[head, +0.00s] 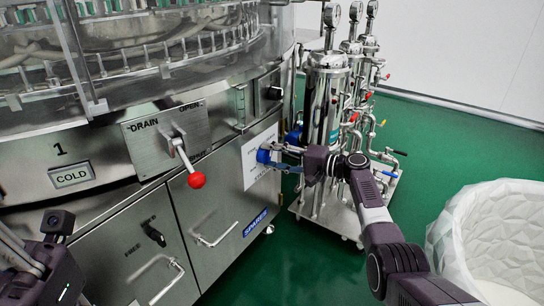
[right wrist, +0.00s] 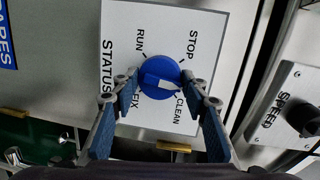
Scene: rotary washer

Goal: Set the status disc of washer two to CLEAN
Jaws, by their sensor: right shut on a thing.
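The blue status disc (right wrist: 160,75) sits on a white STATUS plate (right wrist: 215,30) marked RUN, STOP, CLEAN and FIX. Its white mark points to the right and slightly down, on the CLEAN side. My right gripper (right wrist: 160,82) is shut on the disc, one finger on each side. In the head view the disc (head: 263,156) shows blue on the white plate (head: 262,178), and my right gripper (head: 285,158) reaches it from the right. Part of my left arm end (head: 55,262) shows at the lower left; its fingertips cannot be made out.
A red-knobbed DRAIN/OPEN lever (head: 196,180) juts out left of the plate. A SPARES label (head: 256,222) is below it. A steel filter cart (head: 328,110) stands close behind my right arm. A white bin (head: 490,235) is at the right. A SPEED dial (right wrist: 302,118) is nearby.

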